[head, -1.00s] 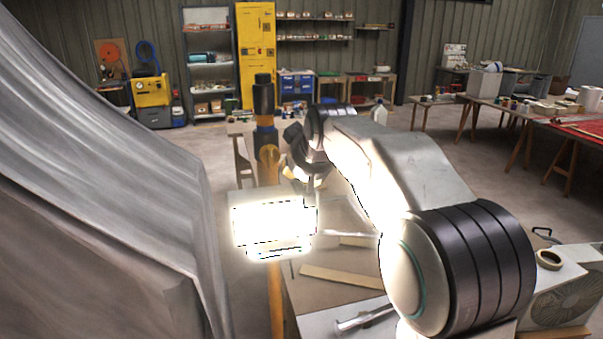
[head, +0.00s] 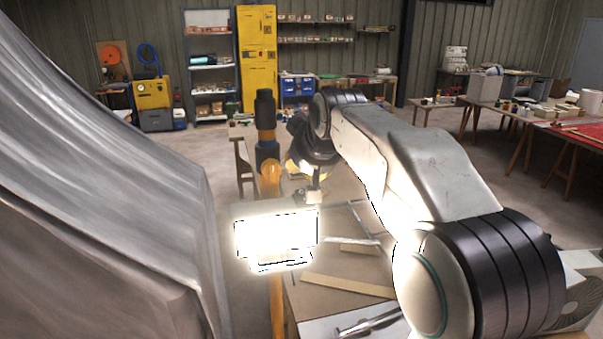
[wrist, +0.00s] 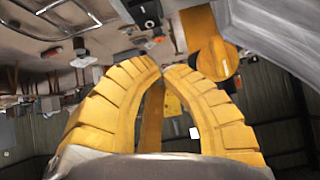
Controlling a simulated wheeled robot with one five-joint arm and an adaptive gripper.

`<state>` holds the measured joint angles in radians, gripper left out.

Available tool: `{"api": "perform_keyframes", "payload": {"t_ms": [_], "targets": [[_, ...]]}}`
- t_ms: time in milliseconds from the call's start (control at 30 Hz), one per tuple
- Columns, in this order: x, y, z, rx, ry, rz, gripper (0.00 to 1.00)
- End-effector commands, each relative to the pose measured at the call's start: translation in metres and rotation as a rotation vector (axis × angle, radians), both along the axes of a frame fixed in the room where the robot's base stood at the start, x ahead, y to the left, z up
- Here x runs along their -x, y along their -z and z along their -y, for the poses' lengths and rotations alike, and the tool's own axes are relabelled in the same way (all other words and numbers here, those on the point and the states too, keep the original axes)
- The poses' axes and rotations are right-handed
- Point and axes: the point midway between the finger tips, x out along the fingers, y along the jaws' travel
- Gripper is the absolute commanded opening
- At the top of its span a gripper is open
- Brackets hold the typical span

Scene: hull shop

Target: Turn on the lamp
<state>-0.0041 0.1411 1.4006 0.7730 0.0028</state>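The lamp (head: 275,237) glows bright white in the head view, left of my forearm and above the near end of a workbench. Its glare hides its switch and edges. My gripper (head: 298,168) is beyond and above the lamp, beside an orange and black post (head: 267,150), and appears apart from the lamp. In the wrist view my gripper's yellow ribbed fingers (wrist: 162,68) come together at their tips, with nothing visible held between them. I cannot clearly make out the lamp in that view.
The workbench (head: 300,292) holds wooden strips (head: 345,285) and a metal tool (head: 368,321). A large draped sheet (head: 100,190) fills the left side. The post also shows in the wrist view (wrist: 200,30). Open floor (head: 440,150) lies behind my arm.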

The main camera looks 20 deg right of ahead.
Motion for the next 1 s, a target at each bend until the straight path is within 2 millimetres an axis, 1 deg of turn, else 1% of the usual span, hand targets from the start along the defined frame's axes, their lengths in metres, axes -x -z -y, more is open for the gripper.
{"api": "perform_keyframes", "payload": {"t_ms": [33,200,400,633,1000], "targets": [[0.008,-0.004,0.0,0.0,0.0,0.005,0.0],[0.032,-0.021,0.0,0.0,0.0,0.003,0.0],[0.051,-0.036,0.0,0.0,0.0,0.002,0.0],[0.061,-0.043,0.0,0.0,0.0,0.0,0.0],[0.062,-0.045,0.0,0.0,0.0,-0.001,0.0]]}}
